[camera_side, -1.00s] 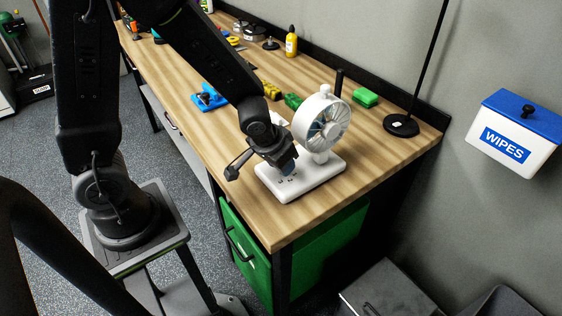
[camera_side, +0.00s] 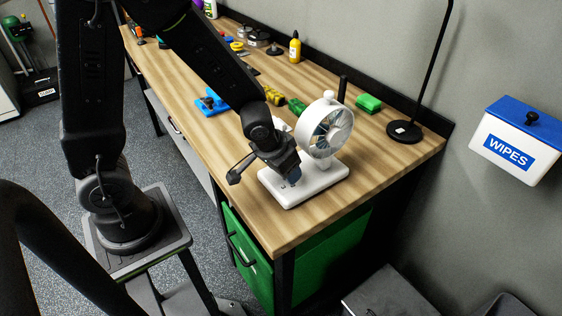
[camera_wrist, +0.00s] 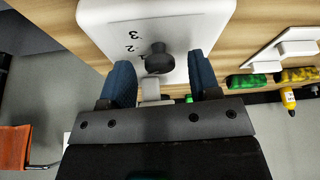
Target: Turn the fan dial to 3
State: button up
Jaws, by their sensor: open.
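The white fan (camera_side: 327,128) stands upright on its flat white base (camera_side: 318,184) near the front corner of the bench. In the wrist view the base (camera_wrist: 190,18) fills the top. Its round black dial (camera_wrist: 157,58) has the numbers 3, 2 and a partly hidden mark printed in an arc to its left. Which number the dial points at I cannot tell. My gripper (camera_wrist: 162,62) is open, with one blue finger on each side of the dial and visible gaps between. In the side view my gripper (camera_side: 292,177) is low over the base and hides the dial.
A black lamp foot (camera_side: 404,131) and a green block (camera_side: 368,103) lie behind the fan. A blue object (camera_side: 211,102) and yellow and green pieces (camera_side: 275,96) lie to its left. The bench front corner is clear.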

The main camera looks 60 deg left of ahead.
jog(key=v, duration=1.3)
jog(key=shift+r, duration=0.4)
jog(key=w+f+n, duration=0.1)
jog(key=f, duration=0.3)
jog(key=w+f+n+y, duration=0.1)
jog(key=w+f+n, duration=0.1)
jog(key=f, duration=0.2)
jog(key=w+f+n, duration=0.1)
jog(key=w+f, duration=0.1)
jog(key=f, duration=0.2)
jog(key=shift+w+a+f+n+g+y, duration=0.15)
jog(key=shift+a+f+n+g+y, duration=0.15)
jog(key=shift+f, duration=0.1)
jog(key=c, duration=0.9)
